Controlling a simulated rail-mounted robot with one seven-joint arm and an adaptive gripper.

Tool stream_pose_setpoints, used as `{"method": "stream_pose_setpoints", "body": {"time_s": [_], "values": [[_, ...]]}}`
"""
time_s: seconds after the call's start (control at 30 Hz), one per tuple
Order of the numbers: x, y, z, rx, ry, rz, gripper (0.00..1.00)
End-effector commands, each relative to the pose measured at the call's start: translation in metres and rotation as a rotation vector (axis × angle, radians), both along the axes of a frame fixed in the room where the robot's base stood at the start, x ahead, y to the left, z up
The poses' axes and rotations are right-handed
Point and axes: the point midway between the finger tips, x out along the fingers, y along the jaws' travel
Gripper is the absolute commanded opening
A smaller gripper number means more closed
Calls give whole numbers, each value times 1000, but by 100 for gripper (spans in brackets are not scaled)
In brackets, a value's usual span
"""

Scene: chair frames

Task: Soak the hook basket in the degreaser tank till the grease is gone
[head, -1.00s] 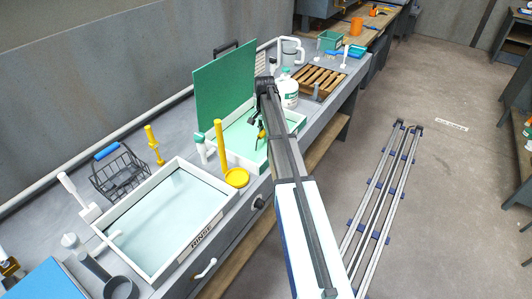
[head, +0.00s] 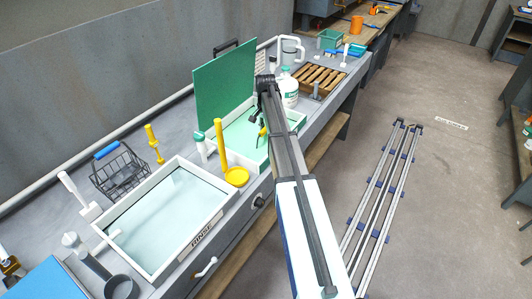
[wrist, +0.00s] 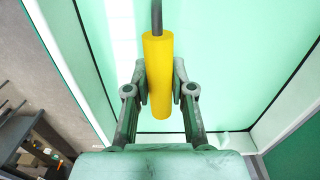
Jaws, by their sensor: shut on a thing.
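The degreaser tank, with a white rim (head: 232,158) and pale green liquid, stands on the bench with its green lid (head: 224,88) raised behind it. My gripper (head: 260,128) is over this tank. In the wrist view my gripper (wrist: 160,85) is shut on a yellow handle (wrist: 158,65) with a dark rod (wrist: 157,15) running on from it. The rod's far end is out of view, so I cannot tell what it carries. A dark wire basket (head: 119,176) with a blue grip stands on the bench at the left, behind the rinse tank.
The rinse tank (head: 212,217) with clear pale liquid is at front left. A jug (head: 289,92) and a wooden rack (head: 318,80) are beyond the degreaser tank.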

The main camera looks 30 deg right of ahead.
Motion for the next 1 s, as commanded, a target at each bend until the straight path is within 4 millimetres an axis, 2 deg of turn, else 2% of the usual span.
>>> {"method": "stream_pose_setpoints", "body": {"time_s": [0.47,1.0], "values": [[-4,8,1,-1,-1,-1,0],[1,-1,1,-1,-1,0,0]]}}
